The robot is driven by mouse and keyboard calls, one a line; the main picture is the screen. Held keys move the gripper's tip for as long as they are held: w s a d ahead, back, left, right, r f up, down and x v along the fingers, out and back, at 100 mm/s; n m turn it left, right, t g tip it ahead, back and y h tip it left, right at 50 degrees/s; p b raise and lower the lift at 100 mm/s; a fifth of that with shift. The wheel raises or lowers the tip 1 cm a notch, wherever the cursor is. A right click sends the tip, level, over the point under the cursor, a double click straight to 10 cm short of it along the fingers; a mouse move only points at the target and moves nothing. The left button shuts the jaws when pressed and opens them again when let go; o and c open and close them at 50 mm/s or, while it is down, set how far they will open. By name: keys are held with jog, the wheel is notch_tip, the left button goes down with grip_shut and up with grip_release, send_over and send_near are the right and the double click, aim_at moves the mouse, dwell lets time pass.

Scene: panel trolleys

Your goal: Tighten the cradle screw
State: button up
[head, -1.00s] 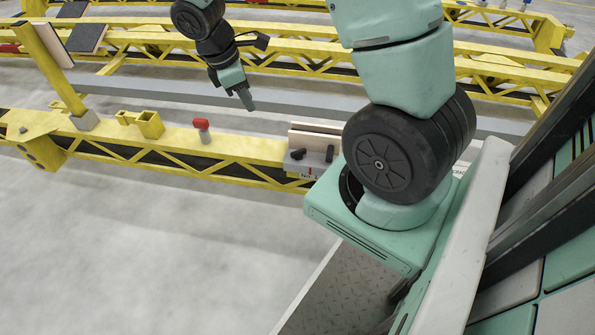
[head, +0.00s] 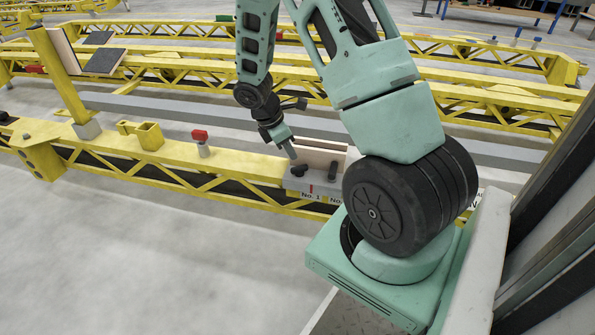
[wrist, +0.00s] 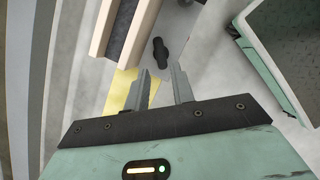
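The cradle (head: 293,182) is a grey block on the near yellow beam, holding pale panels (head: 320,156) upright. A black screw handle (head: 299,170) is on its front by the "No. 1" label, with a second black handle (head: 333,170) to its right. My gripper (head: 291,153) is just above and behind the left handle, pointing down. In the wrist view my gripper (wrist: 160,72) has its two fingers apart with nothing between them. A black handle (wrist: 160,52) lies just beyond the fingertips, apart from them. The right side of the cradle is partly hidden by my arm.
On the same beam stand a red-topped peg (head: 200,142), a yellow bracket (head: 148,134) and a yellow post (head: 62,75). More yellow trolley beams (head: 370,75) run behind. Grey floor (head: 150,260) is clear in front. My own body fills the right.

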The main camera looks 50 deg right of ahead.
aim_at(299, 166)
jog(key=b+x, duration=0.3)
jog(key=x, duration=0.4)
grip_shut()
